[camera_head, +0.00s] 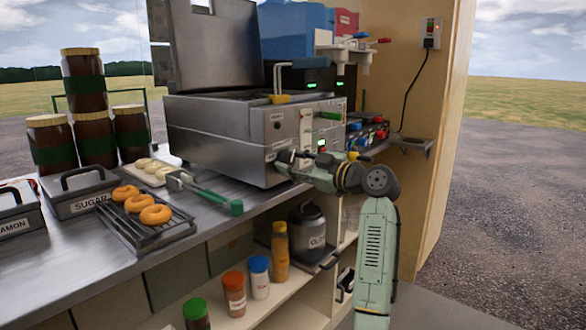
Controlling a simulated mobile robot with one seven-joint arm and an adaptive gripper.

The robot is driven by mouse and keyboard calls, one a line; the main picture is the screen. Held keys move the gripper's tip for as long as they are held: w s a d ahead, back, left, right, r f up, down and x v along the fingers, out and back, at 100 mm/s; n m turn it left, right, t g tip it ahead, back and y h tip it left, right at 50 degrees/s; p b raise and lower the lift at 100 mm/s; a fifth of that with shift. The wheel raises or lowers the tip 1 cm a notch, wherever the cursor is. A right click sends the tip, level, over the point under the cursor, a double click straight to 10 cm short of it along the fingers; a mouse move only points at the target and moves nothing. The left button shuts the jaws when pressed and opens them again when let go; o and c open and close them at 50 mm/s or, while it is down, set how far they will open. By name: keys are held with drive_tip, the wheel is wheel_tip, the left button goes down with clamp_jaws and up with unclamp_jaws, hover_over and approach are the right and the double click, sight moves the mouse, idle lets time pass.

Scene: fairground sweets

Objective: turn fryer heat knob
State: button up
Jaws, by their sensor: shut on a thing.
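The steel fryer (215,143) stands on the counter with its lid raised. My gripper (274,157) reaches in from the right, at the lower part of the fryer front. It is shut at the panel, on what appears to be the heat knob. The fingers hide the knob, so its angle cannot be told.
Green-handled tongs (208,193) and a rack (150,225) with doughnuts (138,202) lie on the counter left of my gripper. Dark jars (84,85) stand at the back left. A machine with red and blue taps (352,48) stands behind the fryer. Bottles (258,277) fill the shelf below.

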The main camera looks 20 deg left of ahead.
idle(0.3)
drive_tip(key=o, duration=1.2)
drive_tip(key=shift+c, duration=0.2)
drive_tip(key=shift+d, duration=0.1)
drive_tip(key=v, duration=1.2)
